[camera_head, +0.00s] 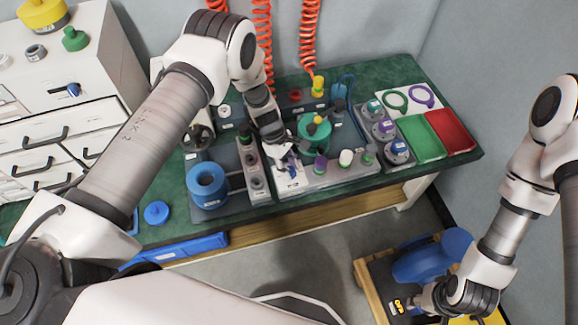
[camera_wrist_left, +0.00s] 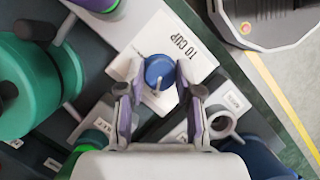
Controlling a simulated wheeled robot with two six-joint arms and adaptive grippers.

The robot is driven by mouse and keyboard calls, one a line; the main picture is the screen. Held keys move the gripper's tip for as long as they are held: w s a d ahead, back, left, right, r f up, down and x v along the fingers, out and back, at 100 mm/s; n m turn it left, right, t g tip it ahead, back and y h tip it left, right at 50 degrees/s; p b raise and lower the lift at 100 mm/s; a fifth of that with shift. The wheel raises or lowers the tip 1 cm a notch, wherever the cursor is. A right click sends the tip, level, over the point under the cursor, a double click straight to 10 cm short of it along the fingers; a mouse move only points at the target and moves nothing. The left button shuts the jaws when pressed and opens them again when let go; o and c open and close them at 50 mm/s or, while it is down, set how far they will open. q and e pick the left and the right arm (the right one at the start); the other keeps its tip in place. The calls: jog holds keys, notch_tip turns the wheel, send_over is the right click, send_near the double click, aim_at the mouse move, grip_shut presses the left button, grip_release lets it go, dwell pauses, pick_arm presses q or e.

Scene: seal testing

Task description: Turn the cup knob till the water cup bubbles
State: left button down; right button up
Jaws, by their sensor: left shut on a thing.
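The blue cup knob (camera_wrist_left: 160,70) stands on a white plate (camera_wrist_left: 183,50) marked "TO CUP" in the left wrist view. My left gripper (camera_wrist_left: 160,90) has a finger on each side of the knob and is shut on it. In the head view my left gripper (camera_head: 287,160) reaches down to the bench fixture, with the knob small and partly covered. I cannot tell for sure which vessel is the water cup, and no bubbles can be made out. My right gripper (camera_head: 437,300) is low at the right, away from the bench; its jaws are too unclear to judge.
A green bench (camera_head: 165,180) carries a blue ring-topped cylinder (camera_head: 208,185), a teal vessel (camera_head: 314,133), several capped fittings, a green tray (camera_head: 420,138) and a red tray (camera_head: 450,131). White drawers (camera_head: 60,130) stand at the left. Orange coiled hoses (camera_head: 310,35) hang behind.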

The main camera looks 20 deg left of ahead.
pick_arm(q)
jog(key=shift+f, duration=0.1)
jog(key=shift+f+m+g+y+b, duration=0.2)
jog(key=shift+m+g+y+b, duration=0.1)
jog(key=shift+m+b, duration=0.75)
jog(key=m+g+b, duration=0.1)
jog(key=m+b, duration=0.2)
jog(key=shift+y, duration=0.3)
jog(key=m+y+b, duration=0.1)
jog(key=m+b, duration=0.1)
jog(key=m, duration=0.1)
jog(key=shift+d+m+g, duration=0.1)
jog(key=shift+m+g, duration=0.15)
jog(key=shift+g, duration=0.15)
jog(key=shift+r+m+g+y+b, duration=0.15)
jog(key=shift+m+y+b, duration=0.2)
jog(key=shift+m, duration=0.45)
jog(key=shift+m+g+y+b, duration=0.15)
jog(key=shift+m+y+b, duration=0.2)
jog(key=shift+m, duration=0.45)
jog(key=c, duration=0.8)
grip_release()
jog(key=shift+w, duration=0.1)
